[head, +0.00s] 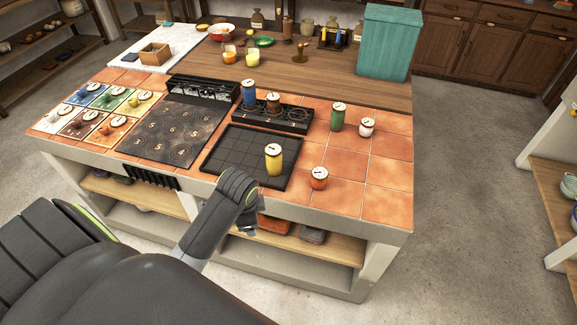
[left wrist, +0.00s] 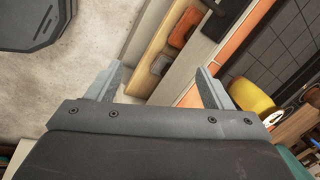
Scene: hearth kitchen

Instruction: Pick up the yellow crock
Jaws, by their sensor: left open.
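The yellow crock (head: 274,162), with a white lid, stands upright at the right part of the black gridded tray (head: 225,158) on the tiled counter. It also shows at the right of the left wrist view (left wrist: 252,97), partly cut by my gripper's edge. My left gripper (head: 256,215) is in front of the counter's front edge, nearer to me than the crock and apart from it. In the left wrist view its two fingers (left wrist: 158,82) are spread with nothing between them. My right gripper is not in view.
An orange crock (head: 319,178) stands right of the yellow one. A black rack (head: 272,117) holds crocks behind the tray. The counter's front edge (head: 330,222) lies between my gripper and the crock.

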